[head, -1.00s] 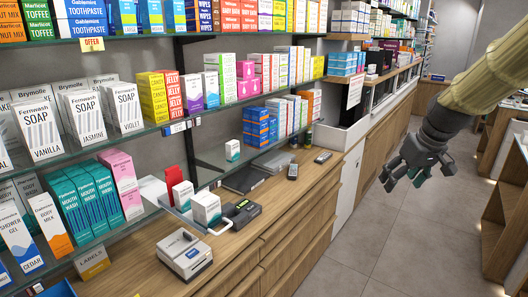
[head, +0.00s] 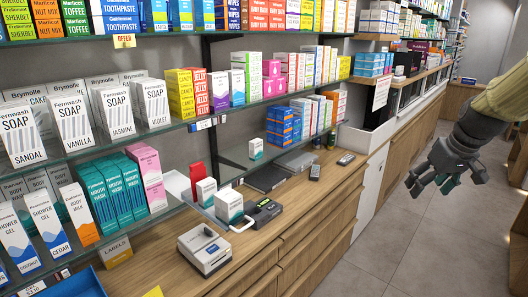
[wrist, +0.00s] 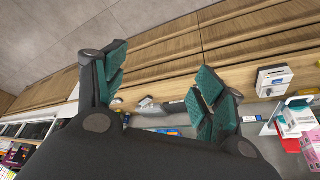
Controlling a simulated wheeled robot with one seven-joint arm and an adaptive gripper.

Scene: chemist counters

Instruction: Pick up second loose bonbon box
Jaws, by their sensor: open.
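I cannot read the word bonbon on any box. My gripper (head: 432,183) hangs open and empty over the aisle at the right, well apart from the boxes. In the wrist view its two green-padded fingers (wrist: 160,95) are spread, with nothing between them but the distant counter.
A blue tray (head: 75,286) is at lower left. The aisle floor (head: 395,235) is clear.

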